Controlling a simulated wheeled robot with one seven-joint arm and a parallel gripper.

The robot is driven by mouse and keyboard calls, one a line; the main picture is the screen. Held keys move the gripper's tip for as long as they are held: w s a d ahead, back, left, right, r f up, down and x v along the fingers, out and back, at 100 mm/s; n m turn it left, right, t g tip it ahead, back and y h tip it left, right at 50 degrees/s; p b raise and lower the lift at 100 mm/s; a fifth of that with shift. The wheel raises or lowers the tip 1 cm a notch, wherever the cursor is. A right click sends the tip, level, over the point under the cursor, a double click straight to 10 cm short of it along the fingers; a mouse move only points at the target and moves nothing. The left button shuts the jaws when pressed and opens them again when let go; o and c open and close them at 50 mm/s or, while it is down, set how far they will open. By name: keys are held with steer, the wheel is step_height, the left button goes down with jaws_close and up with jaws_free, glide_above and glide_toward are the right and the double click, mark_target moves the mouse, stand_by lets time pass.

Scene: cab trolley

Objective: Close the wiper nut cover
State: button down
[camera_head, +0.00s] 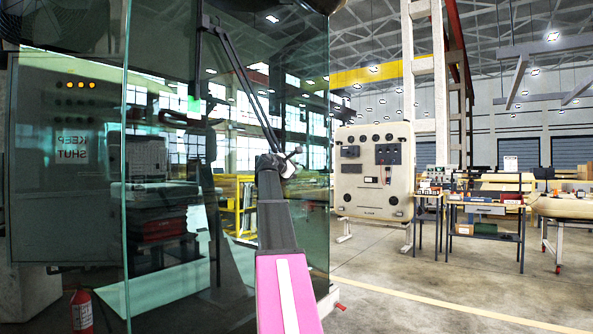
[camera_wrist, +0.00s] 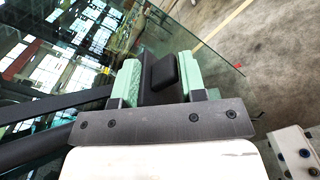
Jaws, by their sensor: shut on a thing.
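In the wrist view my gripper (camera_wrist: 161,76) has its two pale green fingers on either side of a dark block with a raised pad, which appears to be the wiper nut cover (camera_wrist: 165,70). The fingers are shut on it. Whether the cover is tilted up or flat, and the nut under it, I cannot see. The black wiper arm (camera_head: 240,75) runs down the windscreen to my wrist in the head view, and its dark bars (camera_wrist: 45,108) enter from the left in the wrist view. In the head view my wrist hides the cover.
The cab's glass windscreen (camera_head: 160,130) stands close behind my wrist. A beige control cabinet (camera_head: 374,172) and a loaded workbench (camera_head: 487,203) stand to the right. A fire extinguisher (camera_head: 82,311) is at lower left. The concrete floor (camera_head: 430,285) at right is clear.

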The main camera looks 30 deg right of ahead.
steer(key=shift+w+a+r, duration=0.15)
steer(key=shift+w+r, duration=0.1)
steer(key=shift+w, duration=0.1)
stand_by(0.3)
steer(key=c, duration=0.9)
jaws_free()
steer(key=shift+s, duration=0.1)
steer(key=v, duration=1)
steer(key=shift+s+a+f, duration=0.1)
steer(key=shift+s+a, duration=0.05)
steer(key=shift+a, duration=0.2)
